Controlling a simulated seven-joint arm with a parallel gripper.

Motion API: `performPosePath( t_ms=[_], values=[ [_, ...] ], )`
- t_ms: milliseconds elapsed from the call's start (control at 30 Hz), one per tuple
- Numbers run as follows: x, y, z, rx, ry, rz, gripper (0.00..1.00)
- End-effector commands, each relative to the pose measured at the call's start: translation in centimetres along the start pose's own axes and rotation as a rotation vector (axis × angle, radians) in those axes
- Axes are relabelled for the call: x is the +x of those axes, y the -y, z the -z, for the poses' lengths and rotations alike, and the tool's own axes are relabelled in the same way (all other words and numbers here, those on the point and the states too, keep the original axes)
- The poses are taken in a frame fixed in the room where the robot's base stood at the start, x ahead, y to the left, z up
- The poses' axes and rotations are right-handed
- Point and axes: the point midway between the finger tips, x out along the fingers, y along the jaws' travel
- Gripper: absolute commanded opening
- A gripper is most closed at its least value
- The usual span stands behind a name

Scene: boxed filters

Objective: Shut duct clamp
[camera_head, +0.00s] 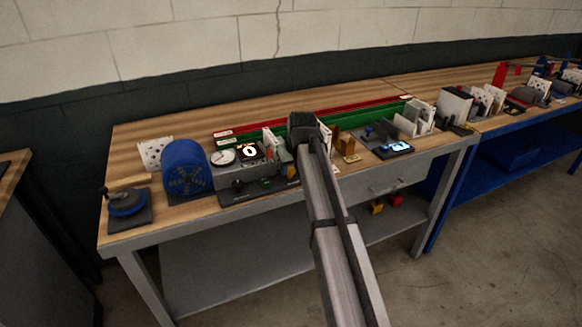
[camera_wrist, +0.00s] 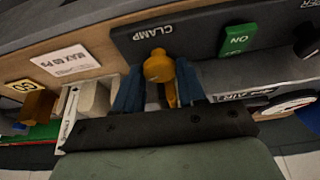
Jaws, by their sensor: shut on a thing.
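The duct clamp's orange lever (camera_wrist: 158,66) has a rounded knob and sits below the "CLAMP" lettering on a dark panel (camera_wrist: 205,40) in the wrist view. My gripper (camera_wrist: 160,88) has one blue finger on each side of the lever and is shut on it. A second orange part shows beside the knob, close to the right finger. The lever's lower end is hidden by my gripper's dark bar. In the head view my arm reaches over the bench front, and a small orange patch (camera_head: 292,171) shows just left of it; my fingers are hidden there.
On the bench (camera_head: 185,125), a blue fan housing (camera_head: 185,170) and a round dial (camera_head: 222,156) stand left of my arm.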

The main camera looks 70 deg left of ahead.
Motion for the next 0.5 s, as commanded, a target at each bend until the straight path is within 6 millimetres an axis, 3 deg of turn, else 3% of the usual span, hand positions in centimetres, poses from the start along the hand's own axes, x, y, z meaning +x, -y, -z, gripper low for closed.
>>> performPosePath(
  t_ms=[500],
  values=[
    [0.00,0.29,0.07,0.315,0.000,-0.132,0.10]
  ],
)
